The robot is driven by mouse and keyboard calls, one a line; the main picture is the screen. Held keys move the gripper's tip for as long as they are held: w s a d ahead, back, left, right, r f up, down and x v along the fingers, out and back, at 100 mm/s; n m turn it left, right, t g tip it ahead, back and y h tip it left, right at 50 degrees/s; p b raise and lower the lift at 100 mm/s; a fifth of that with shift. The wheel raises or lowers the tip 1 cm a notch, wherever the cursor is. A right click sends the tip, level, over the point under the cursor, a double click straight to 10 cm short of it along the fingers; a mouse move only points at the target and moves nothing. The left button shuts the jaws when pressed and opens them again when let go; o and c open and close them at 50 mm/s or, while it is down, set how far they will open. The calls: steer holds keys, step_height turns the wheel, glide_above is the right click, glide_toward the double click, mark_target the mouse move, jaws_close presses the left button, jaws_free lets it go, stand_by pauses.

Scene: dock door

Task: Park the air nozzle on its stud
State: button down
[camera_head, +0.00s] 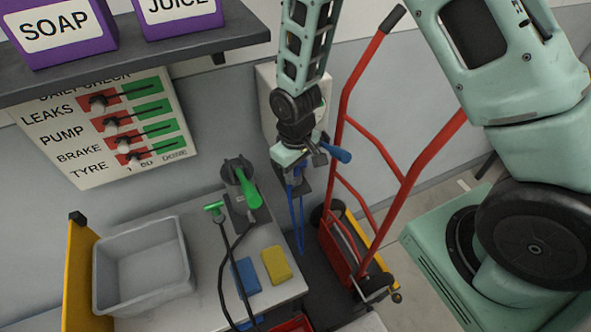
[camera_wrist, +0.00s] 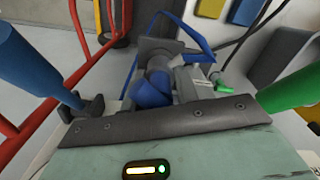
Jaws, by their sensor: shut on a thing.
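My gripper (camera_head: 293,163) is lowered in front of the wall and is shut on a blue air nozzle (camera_wrist: 152,90). A blue hose (camera_head: 299,225) hangs below it and loops away in the wrist view (camera_wrist: 190,32). A blue peg (camera_head: 336,153) with a dark base sticks out just right of my gripper. The peg is large at the left of the wrist view (camera_wrist: 28,68), apart from the held nozzle. A green peg (camera_head: 246,187) on a dark plate stands to the left. The nozzle's tip is mostly hidden by my fingers.
A green-headed tool (camera_head: 213,208) with a black hose, a grey bin (camera_head: 145,295), a blue block (camera_head: 246,276) and a yellow block (camera_head: 276,265) are on the bench. A red hand truck (camera_head: 351,195) stands close at right. A dark shelf (camera_head: 215,42) overhangs at upper left.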

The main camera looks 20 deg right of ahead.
steer(key=shift+f+b, duration=0.55)
steer(key=shift+f, duration=0.1)
steer(key=c, duration=1.3)
jaws_free()
steer(key=shift+c, duration=0.2)
steer(key=shift+r+p, duration=4.15)
steer(key=shift+r, duration=1.4)
